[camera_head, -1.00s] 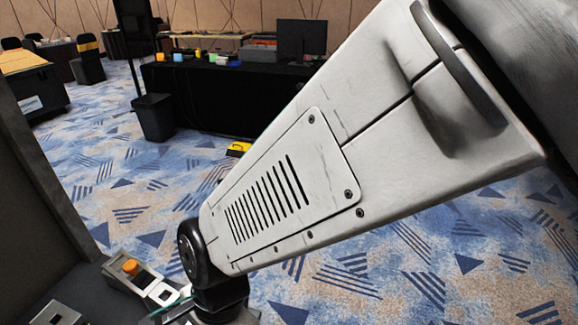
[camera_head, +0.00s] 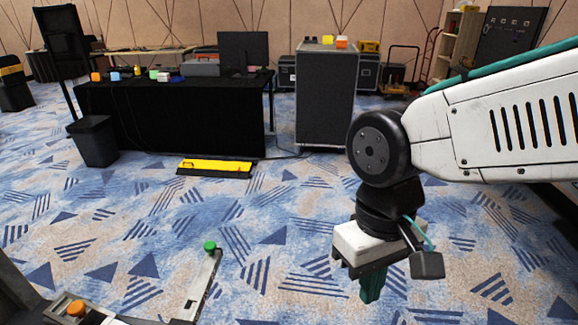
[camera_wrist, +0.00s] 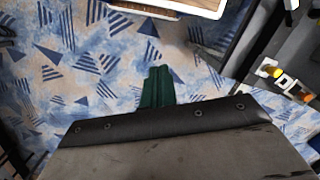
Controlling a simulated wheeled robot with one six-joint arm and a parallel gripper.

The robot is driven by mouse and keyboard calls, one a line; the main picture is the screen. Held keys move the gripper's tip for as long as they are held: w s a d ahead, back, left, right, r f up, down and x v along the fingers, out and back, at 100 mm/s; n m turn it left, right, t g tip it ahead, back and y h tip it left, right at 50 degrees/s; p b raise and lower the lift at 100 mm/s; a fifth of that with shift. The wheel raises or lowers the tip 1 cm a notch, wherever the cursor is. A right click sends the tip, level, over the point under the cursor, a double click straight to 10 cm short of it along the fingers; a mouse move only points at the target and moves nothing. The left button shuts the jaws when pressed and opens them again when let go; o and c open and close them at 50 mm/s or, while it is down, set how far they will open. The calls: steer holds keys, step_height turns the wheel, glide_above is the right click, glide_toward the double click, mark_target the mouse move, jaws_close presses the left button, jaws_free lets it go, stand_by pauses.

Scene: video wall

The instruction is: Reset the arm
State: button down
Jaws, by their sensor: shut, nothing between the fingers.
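My gripper (camera_head: 371,286) hangs pointing down at the end of my white arm, right of centre in the head view. Its green fingers are together with nothing between them. They hang in front of the patterned carpet (camera_head: 290,235). In the wrist view my gripper (camera_wrist: 157,76) also shows its green fingers closed over the carpet. The fingers appear clear of every object.
A black-draped table (camera_head: 170,118) with small coloured things stands at the back left, a black bin (camera_head: 94,142) beside it. A dark case (camera_head: 326,98) stands behind my gripper. A yellow strip (camera_head: 215,166) lies on the floor.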

steer(key=d+r+m+t, duration=0.1)
steer(key=d+r+m, duration=0.1)
steer(key=d, duration=0.5)
steer(key=s+d+r+m+t, duration=0.1)
steer(key=d+r+m+t, duration=0.1)
steer(key=d, duration=0.6)
steer(key=shift+s+r+m, duration=0.3)
steer(key=shift+r+m, duration=0.1)
steer(key=shift+r, duration=0.2)
steer(key=shift+d, duration=0.1)
